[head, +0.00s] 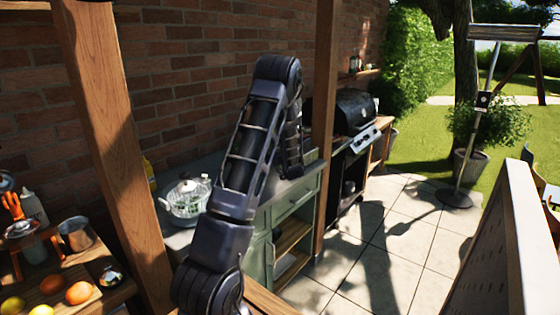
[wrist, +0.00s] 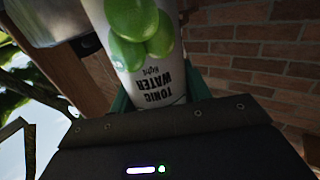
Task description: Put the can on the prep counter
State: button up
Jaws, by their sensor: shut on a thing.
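A white can (wrist: 150,60) with green limes and the words "TONIC WATER light" fills the upper middle of the wrist view. It appears upside down in that picture. My gripper (wrist: 155,98) is shut on it, with a teal finger edge on each side of the can. The head view does not show the can or my gripper; my arm blocks part of that view. A green cabinet counter (head: 295,205) with a grey top, apparently the prep counter, stands against the brick wall behind my arm. I cannot tell the can's height above it.
A glass lidded bowl (head: 186,198) stands on the counter's left part. A wooden post (head: 325,125) rises by its right end, before a black grill (head: 355,112). Another post (head: 110,140) stands left, near a wooden table with fruit (head: 79,292) and a metal pot (head: 75,235).

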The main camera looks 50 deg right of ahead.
jog(key=shift+f, duration=1.9)
jog(key=shift+f, duration=0.15)
jog(key=o, duration=1.2)
jog(key=shift+o, duration=0.2)
jog(key=v, duration=1.2)
